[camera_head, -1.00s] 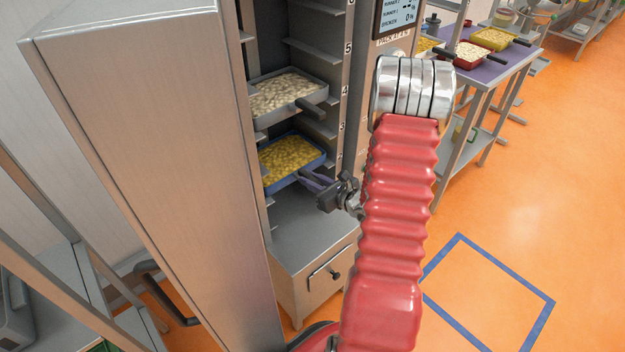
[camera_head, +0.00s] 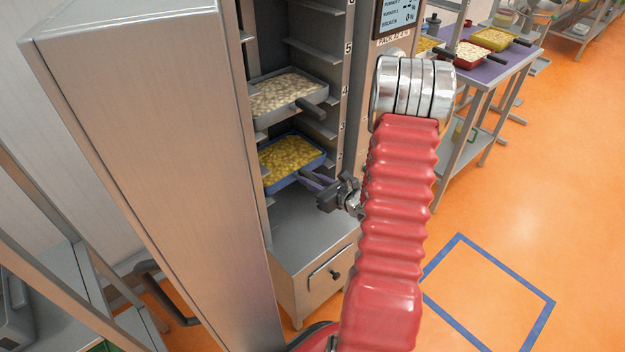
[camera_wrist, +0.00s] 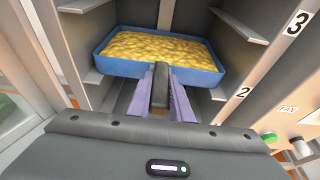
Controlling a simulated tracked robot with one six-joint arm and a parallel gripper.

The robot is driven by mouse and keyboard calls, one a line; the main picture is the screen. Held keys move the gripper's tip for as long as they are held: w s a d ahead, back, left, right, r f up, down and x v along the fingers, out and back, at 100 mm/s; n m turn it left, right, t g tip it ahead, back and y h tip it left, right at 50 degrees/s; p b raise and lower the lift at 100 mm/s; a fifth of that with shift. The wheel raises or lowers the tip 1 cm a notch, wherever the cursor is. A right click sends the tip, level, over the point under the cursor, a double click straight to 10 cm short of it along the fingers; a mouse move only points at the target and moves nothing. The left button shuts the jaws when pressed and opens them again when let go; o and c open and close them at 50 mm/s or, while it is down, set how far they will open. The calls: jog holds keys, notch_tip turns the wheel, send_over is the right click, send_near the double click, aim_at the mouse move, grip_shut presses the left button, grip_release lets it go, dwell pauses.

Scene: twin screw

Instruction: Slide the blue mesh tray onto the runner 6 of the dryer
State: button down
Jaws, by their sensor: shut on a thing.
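The blue mesh tray (camera_head: 284,183) is inside the dryer cabinet, filled with yellow pieces. It looks roughly level and also shows in the wrist view (camera_wrist: 203,78). My gripper (camera_wrist: 161,88) is shut on the tray's dark handle (camera_wrist: 160,76), with a purple finger on each side. In the head view, my gripper (camera_head: 313,181) reaches in from the right at the cabinet's open front. The tray is low in the cabinet, near the 2 and 3 marks, well below the 5. I cannot tell whether its edges rest on runners.
A grey tray (camera_head: 291,112) of pale pieces sits above the blue tray, near the 4 mark. Empty runner ledges (camera_head: 318,52) show above it. The cabinet side wall (camera_head: 150,150) stands at left. A purple-topped table (camera_head: 488,68) with trays is at right.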

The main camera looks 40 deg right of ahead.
jog(key=shift+r, duration=0.75)
dwell(0.7)
jog(key=shift+s, duration=2.45)
jog(key=shift+d, duration=0.1)
jog(key=s, duration=1.7)
jog(key=shift+d, duration=0.2)
jog(key=shift+s, duration=0.1)
